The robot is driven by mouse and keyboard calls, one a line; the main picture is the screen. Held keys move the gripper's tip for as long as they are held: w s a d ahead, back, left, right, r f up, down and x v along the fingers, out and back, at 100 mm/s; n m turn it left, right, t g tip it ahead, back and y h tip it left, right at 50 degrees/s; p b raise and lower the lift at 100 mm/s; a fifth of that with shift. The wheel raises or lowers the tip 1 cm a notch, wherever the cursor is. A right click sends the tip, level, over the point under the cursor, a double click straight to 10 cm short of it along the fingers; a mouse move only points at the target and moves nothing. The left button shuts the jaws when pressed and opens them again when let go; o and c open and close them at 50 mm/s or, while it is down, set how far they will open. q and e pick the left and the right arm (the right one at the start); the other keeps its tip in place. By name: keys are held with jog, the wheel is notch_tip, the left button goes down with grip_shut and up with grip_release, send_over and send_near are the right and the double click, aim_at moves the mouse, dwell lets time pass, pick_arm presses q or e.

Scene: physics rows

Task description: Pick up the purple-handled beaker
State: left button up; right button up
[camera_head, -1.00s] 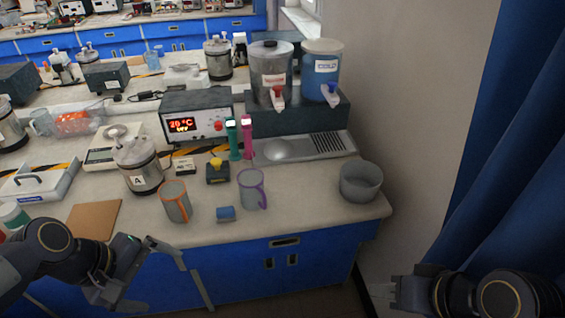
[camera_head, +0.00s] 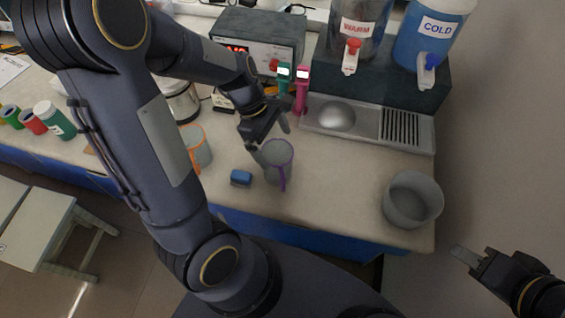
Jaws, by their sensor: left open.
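The purple-handled beaker (camera_head: 279,157) stands upright on the bench near its front edge, its purple handle facing the front. My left gripper (camera_head: 269,140) is open just behind and left of the beaker, its fingers close to the rim. I cannot tell whether they touch it. My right gripper (camera_head: 470,256) is at the lower right, off the bench and away from the beaker; its finger gap is not clear.
An orange-handled beaker (camera_head: 198,148) stands left, partly behind my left arm. A blue block (camera_head: 241,177) lies just left of the purple-handled beaker. A grey bowl (camera_head: 412,200) stands at right. Teal (camera_head: 284,78) and pink (camera_head: 302,90) upright devices stand behind.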

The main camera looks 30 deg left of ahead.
aim_at(279, 157)
pick_arm(q)
jog(key=x, duration=0.5)
jog(key=shift+s+f, duration=0.1)
jog(key=shift+s, duration=0.15)
jog(key=c, duration=1.1)
